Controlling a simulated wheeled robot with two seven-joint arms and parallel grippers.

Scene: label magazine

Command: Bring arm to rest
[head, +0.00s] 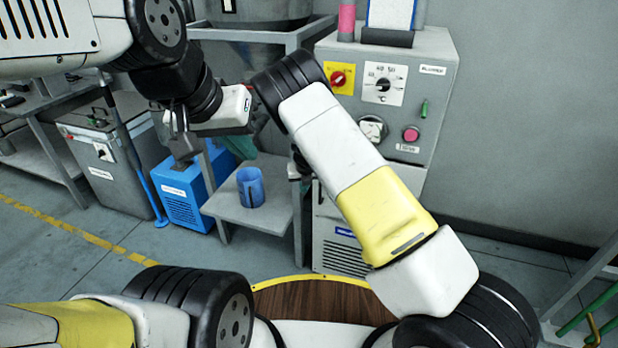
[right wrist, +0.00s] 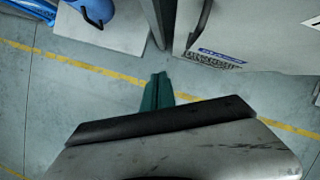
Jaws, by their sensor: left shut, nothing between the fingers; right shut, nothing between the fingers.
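My left arm comes in from the upper left of the head view. Its grey left gripper (head: 182,150) points down, shut and empty, in front of the blue box on the floor. My right arm rises from the lower right, with a white and yellow link crossing in front of the grey machine. My right gripper shows in the right wrist view (right wrist: 157,93) as green fingers, shut and empty over the floor. In the head view it is mostly hidden behind the arms.
A blue cup (head: 250,187) stands on a low grey shelf (head: 225,206). The grey machine (head: 440,70) with knobs is behind my right arm. A blue box (head: 185,205) and a grey cabinet (head: 118,175) stand left. A round wooden top (head: 320,303) is near me.

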